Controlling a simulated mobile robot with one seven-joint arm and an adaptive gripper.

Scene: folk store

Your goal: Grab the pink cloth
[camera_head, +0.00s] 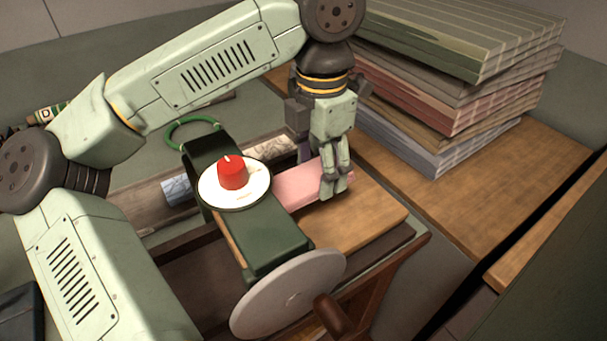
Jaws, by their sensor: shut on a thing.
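The pink cloth (298,187) lies folded on the wooden board (372,211), just right of the dark green machine with the red knob. My gripper (334,190) points down at the right part of the cloth and is shut on it. The cloth still appears to rest at board level. Its left end is partly hidden behind the green machine, and the fingers cover part of its right end.
The dark green machine (277,236) has a white dial with a red knob (233,172) and a grey wheel (290,294) with a handle. A tall stack of folded fabrics (465,75) stands close behind my gripper. A green ring (193,131) lies behind the machine.

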